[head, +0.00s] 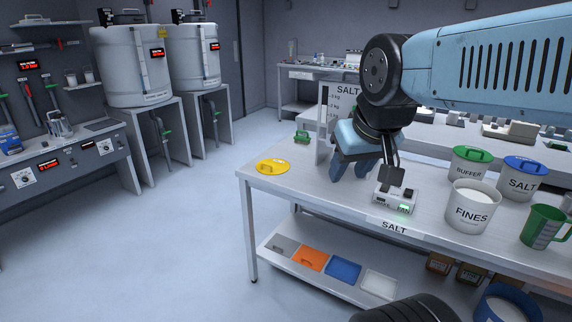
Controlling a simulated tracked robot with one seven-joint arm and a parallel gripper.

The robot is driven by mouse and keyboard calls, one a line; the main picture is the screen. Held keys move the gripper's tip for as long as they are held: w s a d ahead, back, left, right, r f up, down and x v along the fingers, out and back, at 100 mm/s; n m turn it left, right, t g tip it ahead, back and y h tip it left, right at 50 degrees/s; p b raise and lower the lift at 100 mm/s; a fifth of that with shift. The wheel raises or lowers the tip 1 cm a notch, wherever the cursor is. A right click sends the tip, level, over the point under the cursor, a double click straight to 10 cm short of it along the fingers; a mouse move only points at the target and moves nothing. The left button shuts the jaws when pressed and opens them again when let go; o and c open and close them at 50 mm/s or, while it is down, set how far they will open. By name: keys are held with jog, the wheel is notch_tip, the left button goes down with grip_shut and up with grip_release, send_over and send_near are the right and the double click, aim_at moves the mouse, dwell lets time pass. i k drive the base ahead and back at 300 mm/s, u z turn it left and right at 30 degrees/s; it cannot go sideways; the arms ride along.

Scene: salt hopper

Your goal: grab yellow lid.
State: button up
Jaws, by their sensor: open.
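The yellow lid (272,166) lies flat on the table near its left end, with a raised handle on top. My gripper (364,178) is to the right of the lid, above the table and pointing down. It is open and apart from the lid. Part of the table behind my gripper is hidden by it.
On the table (255,182) stand a small device with a green light (396,196), a FINES bucket (472,206), a BUFFER bucket (470,170), a SALT bucket (519,183) and a green jug (543,226). A SALT sign (346,90) stands behind. Table around the lid is clear.

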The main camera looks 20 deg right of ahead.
aim_at(273, 163)
jog(key=u, duration=0.15)
jog(key=i, duration=1.1)
jog(key=z, duration=1.65)
jog(key=i, duration=0.1)
jog(key=z, duration=1.6)
jog(key=k, duration=0.8)
